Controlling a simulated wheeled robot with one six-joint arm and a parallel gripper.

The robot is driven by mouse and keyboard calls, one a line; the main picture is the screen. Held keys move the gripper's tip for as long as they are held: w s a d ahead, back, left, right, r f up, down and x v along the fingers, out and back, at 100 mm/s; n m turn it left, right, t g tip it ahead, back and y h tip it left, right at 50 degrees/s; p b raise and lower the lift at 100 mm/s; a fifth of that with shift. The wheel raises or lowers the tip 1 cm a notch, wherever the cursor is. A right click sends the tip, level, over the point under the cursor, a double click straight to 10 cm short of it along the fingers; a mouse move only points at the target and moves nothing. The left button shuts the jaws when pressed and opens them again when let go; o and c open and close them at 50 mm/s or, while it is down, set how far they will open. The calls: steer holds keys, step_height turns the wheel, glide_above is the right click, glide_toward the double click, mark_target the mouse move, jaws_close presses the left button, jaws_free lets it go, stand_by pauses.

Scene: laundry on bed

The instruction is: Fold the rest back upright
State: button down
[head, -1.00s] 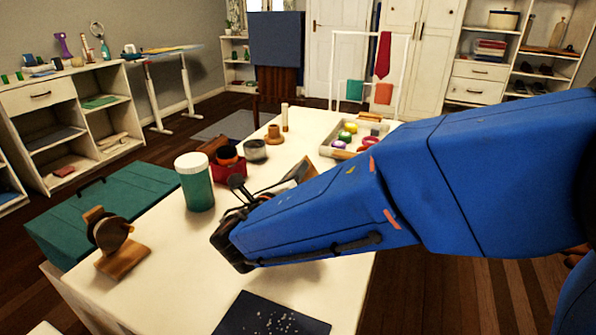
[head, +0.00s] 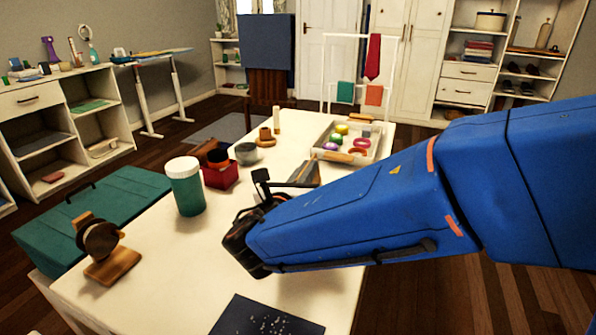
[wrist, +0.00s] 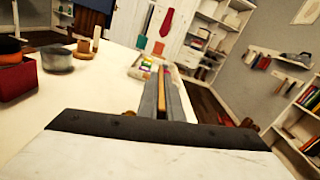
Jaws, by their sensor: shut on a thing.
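My gripper (head: 304,172) reaches away over the white table, mostly hidden behind my blue arm in the head view. In the wrist view its two grey fingers (wrist: 162,78) point forward, closed on a narrow yellow-brown wooden strip (wrist: 161,92). The strip looks like part of the rest, but its full shape, hinge and tilt are hidden. Small brown parts show low on both sides of the fingers in the wrist view; I cannot tell whether they belong to it.
A red box (head: 220,177), grey cup (head: 246,153) and green jar (head: 186,190) stand left of my gripper. A tray (head: 377,150) of coloured items lies beyond. A wooden stand (head: 112,266) and dark mat (head: 262,318) are nearer. Bare table (head: 185,275) lies between.

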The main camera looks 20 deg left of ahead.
steer(key=shift+d+m, duration=0.6)
steer(key=shift+d, duration=0.1)
steer(key=shift+d+r, duration=0.1)
steer(key=shift+d, duration=0.5)
stand_by(0.7)
steer(key=c, duration=1.9)
jaws_free()
steer(key=shift+s, duration=0.1)
steer(key=s, duration=1.1)
steer(key=s+a, duration=0.1)
steer(key=s, duration=0.5)
steer(key=shift+s, duration=0.15)
